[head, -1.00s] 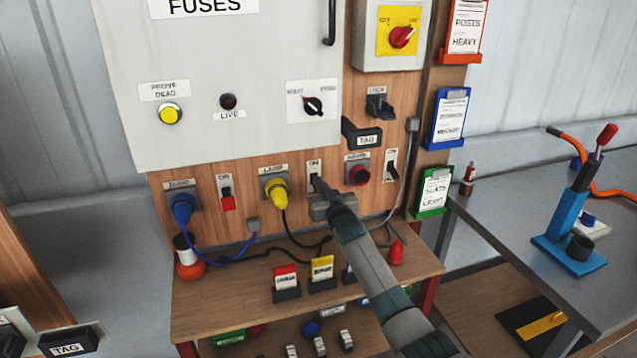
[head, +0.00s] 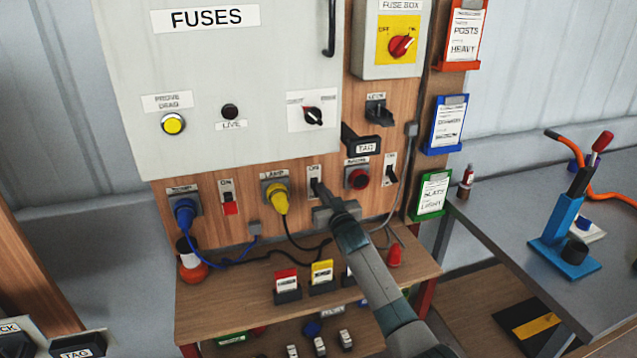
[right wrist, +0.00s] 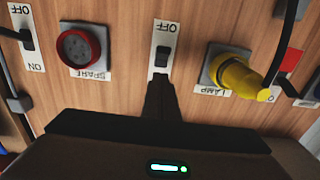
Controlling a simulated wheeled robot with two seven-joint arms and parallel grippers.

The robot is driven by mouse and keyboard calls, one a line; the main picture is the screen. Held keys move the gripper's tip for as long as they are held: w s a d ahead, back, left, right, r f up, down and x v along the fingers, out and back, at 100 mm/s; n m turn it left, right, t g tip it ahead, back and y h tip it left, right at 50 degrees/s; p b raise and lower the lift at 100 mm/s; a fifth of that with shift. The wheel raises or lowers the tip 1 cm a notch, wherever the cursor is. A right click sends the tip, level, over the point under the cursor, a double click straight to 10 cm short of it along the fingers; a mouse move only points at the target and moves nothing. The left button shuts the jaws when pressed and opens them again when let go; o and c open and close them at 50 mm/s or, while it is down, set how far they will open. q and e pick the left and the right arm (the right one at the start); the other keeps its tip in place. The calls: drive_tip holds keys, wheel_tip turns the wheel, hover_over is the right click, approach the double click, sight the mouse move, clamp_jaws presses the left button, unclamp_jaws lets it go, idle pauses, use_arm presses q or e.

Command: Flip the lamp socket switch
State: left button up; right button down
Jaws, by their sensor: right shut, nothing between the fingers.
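The yellow lamp plug (head: 278,195) sits in its socket on the wooden panel, under a lamp label. The lamp socket's black switch (head: 314,178) is on a white plate just to its right. In the right wrist view, which is upside down, the switch (right wrist: 162,57) has OFF printed on its plate, and the yellow plug (right wrist: 235,75) is to the right. My right gripper (head: 319,188) is shut and empty, its fingertips (right wrist: 160,82) at the lower part of the switch plate. Contact and the switch's exact position cannot be told. My left gripper is not in view.
A red spare socket (head: 358,177) and another black switch (head: 390,174) are close on the right. Cables hang below. A shelf (head: 230,290) with small cards juts out under the panel.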

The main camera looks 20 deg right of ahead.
drive_tip(key=shift+s+r, duration=0.15)
drive_tip(key=shift+s, duration=0.1)
idle(0.3)
drive_tip(key=s+p, duration=0.5)
drive_tip(key=s, duration=0.1)
idle(0.6)
idle(0.3)
